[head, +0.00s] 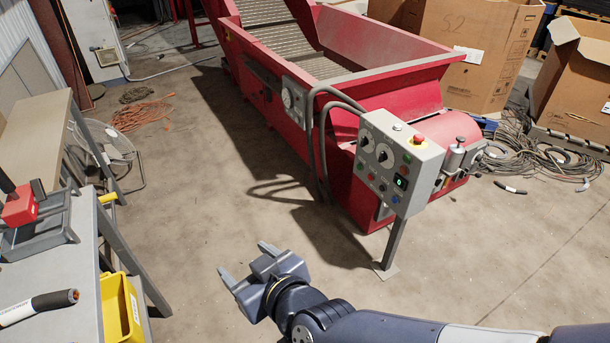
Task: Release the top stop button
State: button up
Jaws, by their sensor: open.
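A red stop button (418,139) sits on the top face of the grey control box (402,165), near its right end. The box stands on a post in front of the red conveyor machine. I cannot tell from this view whether the stop button is pressed in. My gripper (245,262) is open and empty, low in the picture, left of the box and well apart from it. Its fingers point to the upper left, away from the button.
The red conveyor (390,95) fills the back middle, with grey hoses beside the box. A workbench (60,290) with a cable piece and a yellow bin (122,308) stands at the left. Cable coils (530,155) and cardboard boxes (480,45) are at the right. The floor between bench and box is clear.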

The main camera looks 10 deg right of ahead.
aim_at(418, 137)
jog(key=z, duration=0.8)
jog(key=i+j+u, duration=0.1)
jog(key=i, duration=0.45)
jog(key=i+j+u, duration=0.1)
jog(key=i, duration=0.4)
